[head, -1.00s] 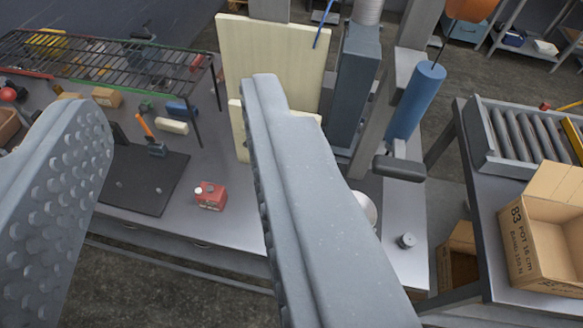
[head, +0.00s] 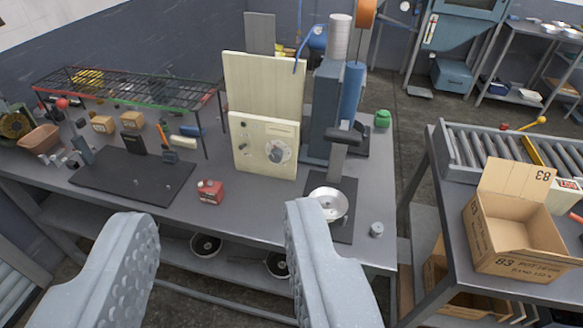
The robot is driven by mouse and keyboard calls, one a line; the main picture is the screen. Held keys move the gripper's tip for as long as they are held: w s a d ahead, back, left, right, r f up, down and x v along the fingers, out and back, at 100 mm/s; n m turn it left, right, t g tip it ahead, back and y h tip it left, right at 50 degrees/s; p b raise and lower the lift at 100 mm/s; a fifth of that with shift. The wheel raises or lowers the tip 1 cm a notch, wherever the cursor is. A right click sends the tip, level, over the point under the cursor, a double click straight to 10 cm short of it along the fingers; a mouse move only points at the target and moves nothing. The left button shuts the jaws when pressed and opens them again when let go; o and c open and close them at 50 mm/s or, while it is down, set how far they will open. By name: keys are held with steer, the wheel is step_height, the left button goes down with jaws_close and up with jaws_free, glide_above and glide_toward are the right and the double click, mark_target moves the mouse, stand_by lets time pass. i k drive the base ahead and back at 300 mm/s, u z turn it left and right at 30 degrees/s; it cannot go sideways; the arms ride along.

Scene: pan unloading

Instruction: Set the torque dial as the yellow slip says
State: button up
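The round dial (head: 277,150), pale with a dark centre, is on the front of a cream control box (head: 252,128) on the workbench. Its markings and setting are too small to read. A smaller dark knob sits to its left on the same face. I cannot make out a yellow slip for certain; a yellow thing (head: 88,76) lies at the wire rack, too small to identify. My gripper (head: 220,213) is open and empty, its two grey fingers wide apart in the foreground, nearer than the box and below it in the picture.
A red block-like can (head: 210,191) stands on the bench (head: 180,213) left of the box. A grey press column (head: 333,110) with a silver pan (head: 328,203) at its foot stands right. A wire rack (head: 130,82) overhangs the left. An open carton (head: 515,235) is far right.

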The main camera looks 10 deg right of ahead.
mark_target(276, 155)
steer(key=z, duration=0.1)
steer(key=i, duration=1)
steer(key=z, duration=0.05)
